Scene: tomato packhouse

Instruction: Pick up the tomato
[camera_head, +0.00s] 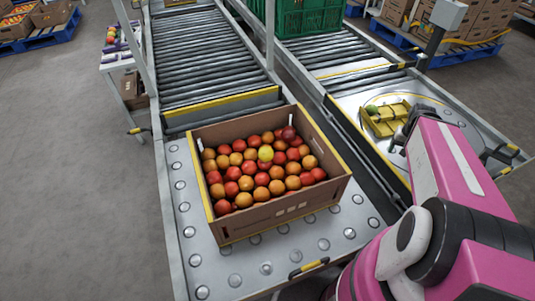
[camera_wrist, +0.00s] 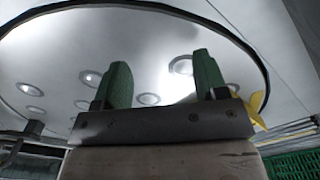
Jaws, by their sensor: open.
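Tomatoes fill a brown cardboard box (camera_head: 282,216) in the head view, standing on the metal table below the rollers. Most are red or orange; one is yellow (camera_head: 266,153), and a dark red one (camera_head: 289,133) lies near the back right. My gripper (camera_wrist: 160,75) is open in the wrist view, its two green fingers apart with nothing between them. In the head view my pink arm reaches up the right side, and its end is near a yellow tray, away from the box. The wrist view shows no tomato.
The yellow tray (camera_head: 381,125) sits on the right metal surface; a small green item at its left end is unclear. A roller conveyor (camera_head: 200,60) runs behind the box. A green crate (camera_head: 312,18) stands on the right rollers. A post (camera_head: 269,35) rises between the lines.

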